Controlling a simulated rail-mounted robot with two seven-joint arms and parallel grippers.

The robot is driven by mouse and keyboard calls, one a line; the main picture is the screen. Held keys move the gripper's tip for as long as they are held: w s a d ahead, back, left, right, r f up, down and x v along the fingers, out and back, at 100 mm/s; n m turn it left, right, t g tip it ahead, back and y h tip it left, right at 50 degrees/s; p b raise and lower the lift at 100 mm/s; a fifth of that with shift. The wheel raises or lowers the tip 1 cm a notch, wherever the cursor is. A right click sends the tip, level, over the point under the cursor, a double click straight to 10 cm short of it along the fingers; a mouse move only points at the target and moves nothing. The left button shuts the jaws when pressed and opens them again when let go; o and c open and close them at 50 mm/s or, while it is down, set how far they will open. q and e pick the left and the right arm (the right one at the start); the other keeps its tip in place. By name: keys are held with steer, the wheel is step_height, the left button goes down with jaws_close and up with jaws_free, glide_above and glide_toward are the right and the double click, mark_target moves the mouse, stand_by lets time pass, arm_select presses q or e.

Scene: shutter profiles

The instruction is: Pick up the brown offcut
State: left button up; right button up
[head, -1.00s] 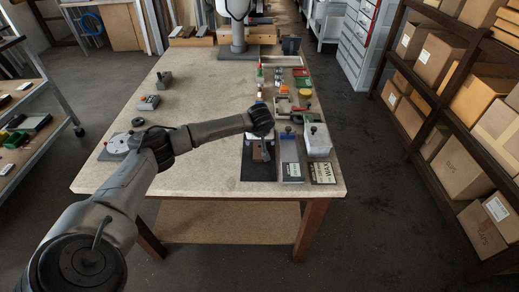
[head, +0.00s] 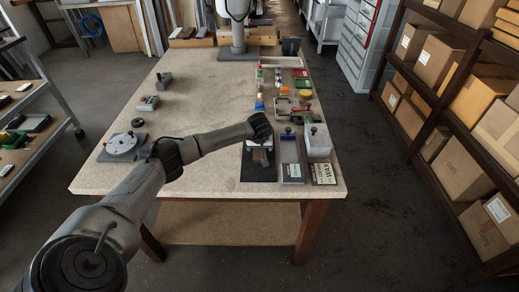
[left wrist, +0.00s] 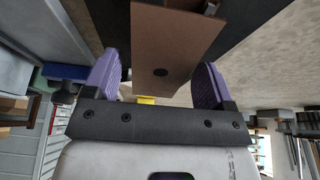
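The brown offcut (left wrist: 175,38) is a flat brown piece with a dark round spot, seen in the left wrist view. It reaches in from the top edge to between the purple fingers of my left gripper (left wrist: 158,85). The fingers stand apart, with a visible gap on the offcut's right side; whether the left finger touches it I cannot tell. In the head view my left gripper (head: 259,160) is over the dark mat (head: 257,174) near the table's front edge, and my wrist hides most of the offcut. My right gripper is not in view.
Right of the mat stand a grey box-like holder (head: 290,160) and a pale block with a dark knob (head: 317,141). A labelled plate (head: 323,174) lies in front. A round dial device (head: 122,146) sits at the left. The table's middle (head: 205,105) is clear.

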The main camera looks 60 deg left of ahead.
arm_select(q)
steer(key=c, duration=0.9)
steer(key=shift+r, duration=0.1)
